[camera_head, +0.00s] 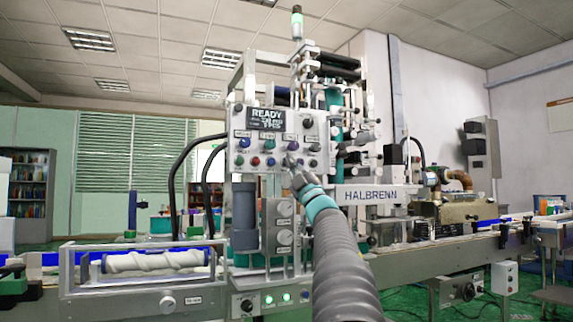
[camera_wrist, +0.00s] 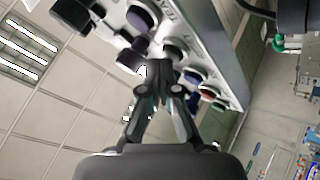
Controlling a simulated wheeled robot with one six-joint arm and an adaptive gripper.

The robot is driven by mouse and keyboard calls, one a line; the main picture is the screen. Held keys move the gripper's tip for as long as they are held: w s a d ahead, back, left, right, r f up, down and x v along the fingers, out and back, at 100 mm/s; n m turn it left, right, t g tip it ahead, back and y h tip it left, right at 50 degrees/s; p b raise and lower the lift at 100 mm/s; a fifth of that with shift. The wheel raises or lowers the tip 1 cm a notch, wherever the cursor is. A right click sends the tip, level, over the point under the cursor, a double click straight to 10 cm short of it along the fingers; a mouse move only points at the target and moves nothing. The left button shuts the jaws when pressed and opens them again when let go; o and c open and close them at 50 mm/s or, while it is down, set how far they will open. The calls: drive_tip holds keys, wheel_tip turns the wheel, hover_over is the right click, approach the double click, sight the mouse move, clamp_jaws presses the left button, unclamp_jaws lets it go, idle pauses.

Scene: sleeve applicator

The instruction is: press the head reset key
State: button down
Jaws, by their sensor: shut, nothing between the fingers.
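The control panel (camera_head: 240,125) is a pale plate on the front of the machine, with a READY display (camera_head: 266,118) and rows of round keys in several colours. The key labels are too small to read, so I cannot tell which one is the head reset key. My gripper (camera_head: 291,161) is in front of the panel's lower key row, right of the middle. In the wrist view my gripper (camera_wrist: 160,72) has its fingertips together and empty, close to a dark round key (camera_wrist: 175,48). I cannot tell whether they touch it. My gripper hides part of the panel.
A red key (camera_wrist: 208,93) and a purple key (camera_wrist: 139,18) lie close to the fingertips. Black cables (camera_head: 178,170) curve left of the panel. A clear-fronted box with a white screw roller (camera_head: 155,262) stands lower left. The HALBRENN housing (camera_head: 370,196) is at right.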

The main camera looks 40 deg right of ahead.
drive_tip(key=shift+s+a+b, duration=0.15)
drive_tip(key=shift+s+b, duration=0.15)
drive_tip(key=shift+s, duration=0.25)
drive_tip(key=shift+s+a+b, duration=0.2)
drive_tip(key=shift+s+b, duration=0.3)
drive_tip(key=shift+s, duration=0.3)
drive_tip(key=shift+s+a+b, duration=0.15)
drive_tip(key=shift+s+b, duration=0.35)
drive_tip(key=shift+s, duration=0.35)
drive_tip(key=shift+s+a+b, duration=0.2)
drive_tip(key=shift+s+b, duration=0.3)
drive_tip(key=shift+s, duration=0.3)
